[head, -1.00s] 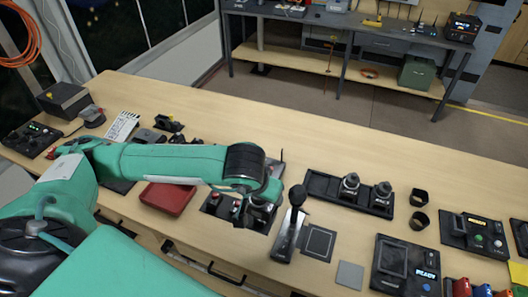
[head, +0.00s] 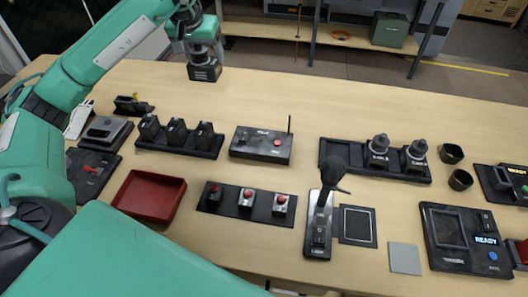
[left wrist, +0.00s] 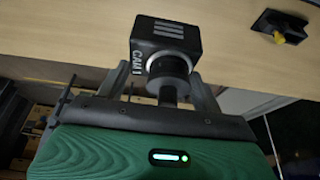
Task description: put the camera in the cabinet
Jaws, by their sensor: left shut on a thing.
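My left gripper (head: 206,52) is shut on a dark block-shaped camera (head: 204,73) and holds it up over the far edge of the table. In the left wrist view the camera (left wrist: 166,35) is marked CAM 1. Its round dark neck sits between the fingers of my left gripper (left wrist: 165,83), and its boxy body points away from the palm. No cabinet can be made out for sure in these views. My right gripper is not in view.
The wooden table (head: 270,88) holds a black tray with two knobbed cylinders (head: 375,172), a dark three-unit rack (head: 178,148), a box with an antenna (head: 261,145), a three-button panel (head: 246,203), an upright joystick (head: 320,215) and a red tray (head: 149,196). A green box (head: 390,30) stands on a shelf behind.

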